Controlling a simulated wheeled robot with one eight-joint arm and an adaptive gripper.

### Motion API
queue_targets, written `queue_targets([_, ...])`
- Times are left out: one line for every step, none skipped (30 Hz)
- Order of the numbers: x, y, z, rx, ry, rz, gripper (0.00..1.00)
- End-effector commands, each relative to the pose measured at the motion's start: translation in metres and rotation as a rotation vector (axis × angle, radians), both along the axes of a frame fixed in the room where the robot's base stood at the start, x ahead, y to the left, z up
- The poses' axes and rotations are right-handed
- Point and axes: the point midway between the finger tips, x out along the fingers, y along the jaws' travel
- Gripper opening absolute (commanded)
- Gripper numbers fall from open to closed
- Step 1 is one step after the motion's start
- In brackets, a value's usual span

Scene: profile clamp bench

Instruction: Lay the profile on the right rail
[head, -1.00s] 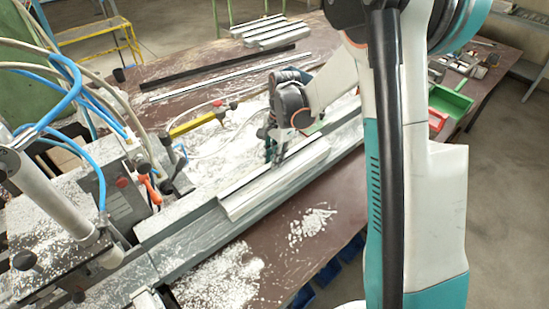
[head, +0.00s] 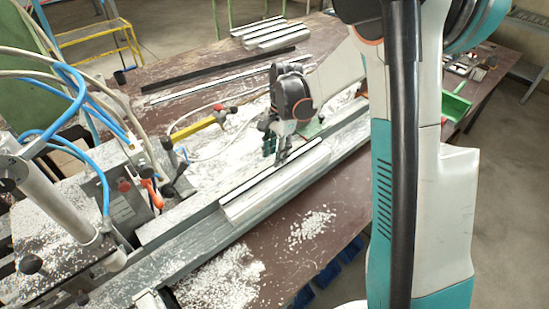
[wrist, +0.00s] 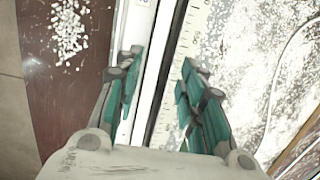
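The profile (head: 280,186) is a short silver-white bar with a dark groove along it. It lies lengthwise along the grey right rail (head: 195,255), against the rail's long raised edge. In the wrist view the profile (wrist: 133,40) runs up the picture beside a dark gap and a ruler strip. My gripper (head: 279,158) is just above the profile's upper side. In the wrist view its teal fingers (wrist: 161,58) are spread apart with nothing held between them. The left finger covers part of the profile. Whether a finger touches it, I cannot tell.
White chips lie on the rail bed and the brown bench (head: 310,225). Blue hoses (head: 70,90) and a clamp machine stand at left. More profiles (head: 270,36) and a black bar (head: 215,68) lie at the back. A green bin (head: 455,104) is at right.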

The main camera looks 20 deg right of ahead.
Motion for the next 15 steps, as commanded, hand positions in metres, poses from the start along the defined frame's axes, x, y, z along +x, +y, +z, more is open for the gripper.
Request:
queue_targets([0.001, -0.002, 0.015, 0.0, 0.0, -0.001, 0.36])
queue_targets([0.001, -0.003, 0.021, 0.0, 0.0, -0.001, 0.36])
queue_targets([0.001, -0.004, 0.03, 0.0, 0.0, -0.001, 0.36])
queue_targets([0.002, -0.005, 0.036, 0.0, 0.0, -0.001, 0.36])
queue_targets([0.002, -0.006, 0.042, 0.0, 0.0, -0.001, 0.36])
queue_targets([0.003, -0.007, 0.05, 0.0, 0.0, -0.001, 0.36])
queue_targets([0.003, -0.007, 0.056, 0.0, 0.0, -0.001, 0.36])
queue_targets([0.004, -0.008, 0.061, 0.0, 0.0, -0.001, 0.36])
queue_targets([0.004, -0.009, 0.067, 0.0, 0.0, -0.001, 0.36])
queue_targets([0.005, -0.009, 0.071, 0.0, 0.0, -0.001, 0.36])
queue_targets([0.005, -0.01, 0.075, 0.0, 0.0, 0.0, 0.36])
queue_targets([0.005, -0.01, 0.079, 0.0, 0.0, 0.0, 0.36])
queue_targets([0.005, -0.011, 0.082, 0.0, 0.0, 0.0, 0.36])
queue_targets([0.005, -0.011, 0.084, 0.0, 0.0, 0.0, 0.36])
queue_targets([0.006, -0.012, 0.086, 0.0, 0.0, 0.0, 0.36])
